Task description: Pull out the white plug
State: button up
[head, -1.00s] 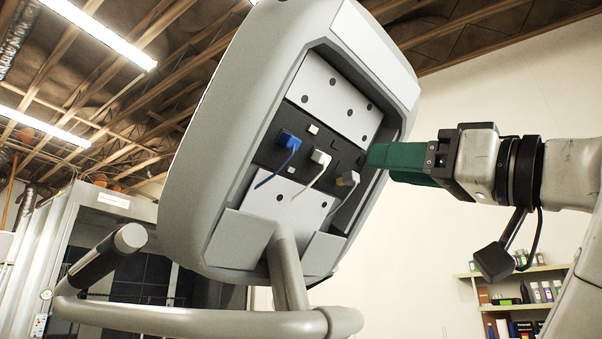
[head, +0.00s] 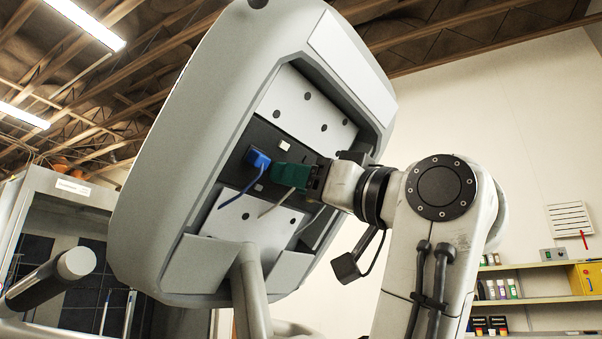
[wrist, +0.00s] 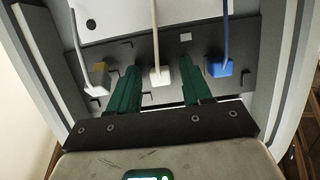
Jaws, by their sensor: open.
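The white plug (wrist: 161,76) sits in the dark socket strip on the back of the console, its white cord running up in the wrist view. My gripper (wrist: 158,72) is open, with one green finger on each side of the white plug and visible gaps between. In the head view my gripper (head: 288,176) reaches into the recess and hides the white plug. Only its cord (head: 274,204) shows below the fingers. I cannot tell how deep the fingertips reach along the plug.
A blue plug (head: 257,158) with a blue cord sits beside my fingers; it also shows in the wrist view (wrist: 220,69). A pale plug with a yellowish part (wrist: 96,84) sits on the other side. The console housing (head: 175,150) rims the recess. A console post (head: 250,290) stands below.

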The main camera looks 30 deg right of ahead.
jog(key=shift+c, duration=0.5)
grip_shut()
